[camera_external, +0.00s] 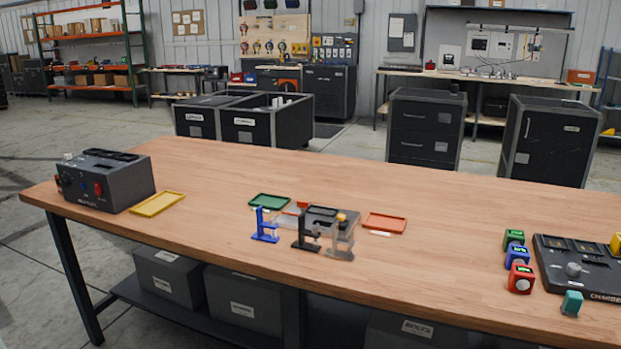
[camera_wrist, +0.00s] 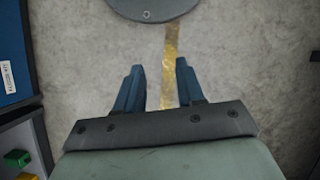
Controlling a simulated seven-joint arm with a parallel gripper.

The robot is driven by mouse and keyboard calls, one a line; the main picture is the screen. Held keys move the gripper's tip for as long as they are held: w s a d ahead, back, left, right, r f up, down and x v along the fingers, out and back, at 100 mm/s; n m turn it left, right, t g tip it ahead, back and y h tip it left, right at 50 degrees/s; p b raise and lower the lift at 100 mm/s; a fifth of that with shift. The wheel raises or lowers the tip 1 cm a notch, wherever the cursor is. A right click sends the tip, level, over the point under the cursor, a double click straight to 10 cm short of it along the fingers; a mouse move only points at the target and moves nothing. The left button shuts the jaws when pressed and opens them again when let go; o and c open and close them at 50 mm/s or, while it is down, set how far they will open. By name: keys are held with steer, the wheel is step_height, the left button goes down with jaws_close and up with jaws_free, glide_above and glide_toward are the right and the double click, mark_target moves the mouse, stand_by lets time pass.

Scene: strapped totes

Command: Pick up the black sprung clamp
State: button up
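A black clamp (camera_external: 305,232) stands upright on the wooden table, near the middle of the external view. A blue clamp (camera_external: 264,226) stands to its left and a grey clamp (camera_external: 340,240) close to its right. My gripper (camera_wrist: 160,67) shows in the wrist view with its two blue-grey fingers apart and nothing between them. It faces a grey floor with a worn yellow line. My arm is not visible in the external view, and no clamp shows in the wrist view.
Green (camera_external: 269,201) and red (camera_external: 385,223) trays and a dark device (camera_external: 333,216) lie behind the clamps. A yellow tray (camera_external: 158,203) and grey box (camera_external: 108,180) are left. A charger (camera_external: 580,268) and several coloured blocks are right. Bare tabletop (camera_external: 440,240) lies between.

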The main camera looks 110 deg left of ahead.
steer(key=w+a+r+n+t, duration=0.1)
steer(key=w+a+r+n, duration=0.1)
steer(key=w+a+r, duration=0.6)
steer(key=w+a+r+n+t, duration=0.1)
steer(key=w+a+r+n, duration=0.15)
steer(key=a, duration=0.95)
steer(key=w+a+r+n+t, duration=0.2)
steer(key=w+a+r, duration=0.4)
steer(key=a, duration=0.4)
steer(key=s+a+r+n+y, duration=0.1)
steer(key=s+a+r, duration=0.2)
steer(key=a+r, duration=0.5)
steer(key=s+a+r+n+y, duration=0.1)
steer(key=s+a+r, duration=0.3)
steer(key=a+r, duration=0.5)
steer(key=s+a+r+n+t+y, duration=0.1)
steer(key=s+a+r+n, duration=0.2)
steer(key=a+r, duration=0.6)
steer(key=shift+s+a+r, duration=0.15)
steer(key=shift+a, duration=1.1)
steer(key=n+y, duration=0.2)
steer(key=n, duration=0.2)
glide_toward(300, 216)
steer(key=shift+m, duration=0.25)
steer(key=x, duration=1.1)
steer(key=shift+a, duration=0.2)
jaws_close()
